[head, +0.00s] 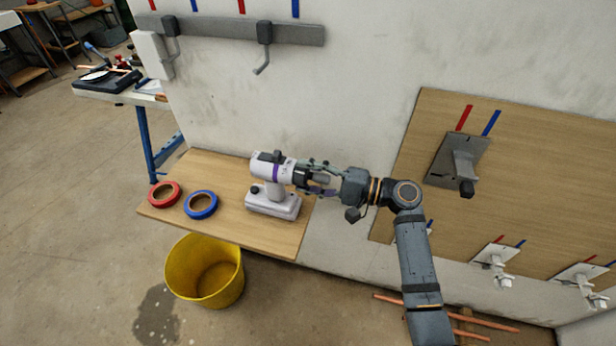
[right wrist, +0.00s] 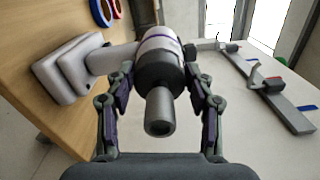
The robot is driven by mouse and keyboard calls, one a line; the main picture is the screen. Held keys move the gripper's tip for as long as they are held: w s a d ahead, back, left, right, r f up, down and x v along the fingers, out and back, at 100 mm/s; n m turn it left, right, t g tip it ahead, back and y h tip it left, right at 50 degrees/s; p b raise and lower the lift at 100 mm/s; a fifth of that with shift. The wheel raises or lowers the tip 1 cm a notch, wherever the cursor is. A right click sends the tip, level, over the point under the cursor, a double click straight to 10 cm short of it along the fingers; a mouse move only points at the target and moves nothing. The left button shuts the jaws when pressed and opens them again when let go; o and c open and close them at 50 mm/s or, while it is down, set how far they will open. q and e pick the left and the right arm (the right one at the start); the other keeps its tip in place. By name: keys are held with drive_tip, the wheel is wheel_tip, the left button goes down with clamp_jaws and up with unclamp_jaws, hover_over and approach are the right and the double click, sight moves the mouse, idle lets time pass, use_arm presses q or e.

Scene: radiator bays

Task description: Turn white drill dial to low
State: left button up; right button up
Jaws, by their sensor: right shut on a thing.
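The white drill (head: 276,172) stands upright on a wooden shelf (head: 232,170), its nose pointing right. It has a purple band and a dark front collar, the dial (right wrist: 160,68). In the right wrist view the drill (right wrist: 158,42) shows nose-on, with the grey chuck (right wrist: 160,112) toward me. My right gripper (head: 304,176) comes in from the right, in line with the nose. In the right wrist view its two fingers (right wrist: 160,82) are on either side of the dark dial and shut on it. The dial's setting marks cannot be read. My left gripper is not in view.
A red tape roll (head: 164,209) and a blue tape roll (head: 201,219) lie on the shelf left of the drill. A yellow bucket (head: 205,288) stands on the floor below. A grey hook rail (head: 230,30) is on the wall above. A wooden panel with fittings (head: 540,170) is at right.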

drive_tip(key=o, duration=1.2)
drive_tip(key=shift+c, duration=0.2)
drive_tip(key=shift+d, duration=0.1)
drive_tip(key=v, duration=0.7)
drive_tip(key=shift+d, duration=0.15)
drive_tip(key=shift+s, duration=0.1)
